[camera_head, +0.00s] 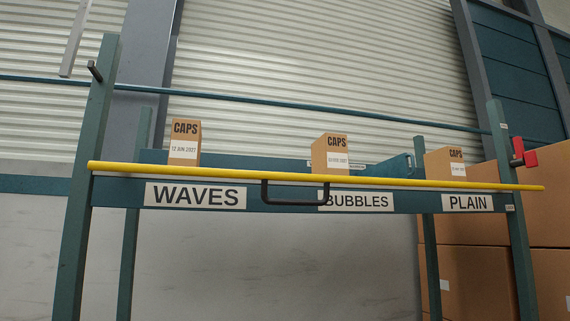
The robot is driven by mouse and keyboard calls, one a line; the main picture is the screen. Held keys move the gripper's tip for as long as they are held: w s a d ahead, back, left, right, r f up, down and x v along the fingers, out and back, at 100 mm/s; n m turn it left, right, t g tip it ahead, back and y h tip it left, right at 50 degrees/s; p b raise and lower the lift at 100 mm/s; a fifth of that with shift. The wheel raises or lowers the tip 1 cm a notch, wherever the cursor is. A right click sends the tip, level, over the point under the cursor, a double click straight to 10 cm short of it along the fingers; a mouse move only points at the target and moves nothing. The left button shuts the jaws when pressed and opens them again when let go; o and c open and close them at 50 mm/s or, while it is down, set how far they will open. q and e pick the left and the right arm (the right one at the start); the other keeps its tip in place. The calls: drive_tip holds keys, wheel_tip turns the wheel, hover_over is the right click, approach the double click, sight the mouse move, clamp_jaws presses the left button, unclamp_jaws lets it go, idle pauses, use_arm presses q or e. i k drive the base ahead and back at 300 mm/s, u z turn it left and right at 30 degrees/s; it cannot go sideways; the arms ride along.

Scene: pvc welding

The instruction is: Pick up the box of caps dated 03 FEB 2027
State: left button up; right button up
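Three small brown boxes marked CAPS stand on a raised rack shelf. The left box (185,141), above the WAVES label (195,196), has a white date label that seems to read 12 JUN 2027. The middle box (331,155) stands above the BUBBLES label (356,201); its date is too small to read surely. The right box (445,162), above the PLAIN label (467,203), also has a date too small to read. The lower parts of the boxes are hidden behind the shelf's front edge. Neither of my grippers is in view.
A yellow bar (400,182) runs along the shelf front, with a black handle (295,203) below it. Teal posts (88,190) frame the rack. A red part (529,158) sits at the right post. Large cardboard boxes (475,280) stand at the right behind the rack.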

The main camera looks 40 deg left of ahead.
sight(329, 161)
drive_tip(key=u, duration=1.8)
